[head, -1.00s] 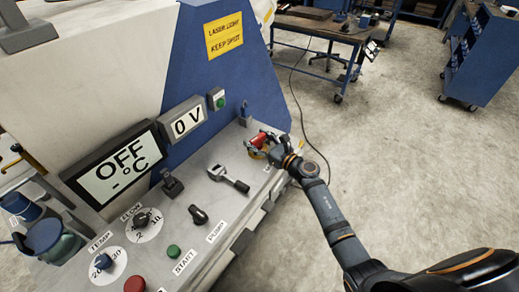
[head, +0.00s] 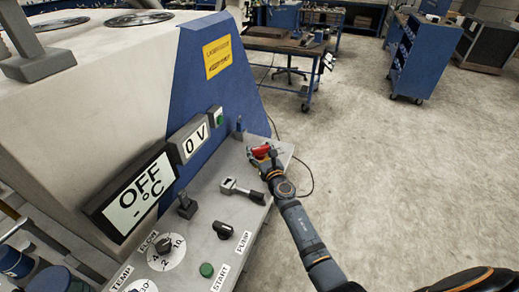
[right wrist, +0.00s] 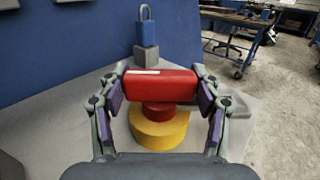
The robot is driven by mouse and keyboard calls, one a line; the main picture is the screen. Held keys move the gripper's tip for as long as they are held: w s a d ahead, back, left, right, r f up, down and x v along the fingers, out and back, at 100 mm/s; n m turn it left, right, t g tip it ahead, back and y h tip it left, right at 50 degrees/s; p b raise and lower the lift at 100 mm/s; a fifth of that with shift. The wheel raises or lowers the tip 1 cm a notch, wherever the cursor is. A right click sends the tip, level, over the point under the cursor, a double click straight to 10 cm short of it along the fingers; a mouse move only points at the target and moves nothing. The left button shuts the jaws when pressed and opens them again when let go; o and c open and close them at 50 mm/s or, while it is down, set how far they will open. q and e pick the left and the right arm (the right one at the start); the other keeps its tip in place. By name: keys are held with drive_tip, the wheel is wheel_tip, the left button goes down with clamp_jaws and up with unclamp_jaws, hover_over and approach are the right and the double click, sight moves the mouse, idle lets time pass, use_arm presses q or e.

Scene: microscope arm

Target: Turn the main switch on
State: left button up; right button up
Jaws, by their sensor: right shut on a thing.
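The main switch is a red bar handle (right wrist: 160,86) with a white mark on its left part, on a round red stem above a yellow round base (right wrist: 160,130). In the head view the red handle (head: 262,151) is at the far right end of the grey panel. My right gripper (right wrist: 161,92) is shut on the handle, with one finger at each end. In the head view my right gripper (head: 266,159) partly hides the switch. The large display (head: 139,198) reads OFF and the small one (head: 194,142) reads 0 V. My left gripper is not in view.
A blue padlock (right wrist: 146,33) stands on a grey block just behind the switch. A grey lever (head: 241,190), a black PUMP knob (head: 222,230) and a green START button (head: 206,270) are along the panel. The floor to the right is open.

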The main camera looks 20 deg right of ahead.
drive_tip(key=shift+m+h, duration=0.5)
drive_tip(key=shift+h, duration=0.3)
drive_tip(key=o, duration=1.7)
drive_tip(key=s, duration=1.1)
drive_tip(key=shift+s+a, duration=0.4)
drive_tip(key=shift+s, duration=0.1)
drive_tip(key=shift+c, duration=0.3)
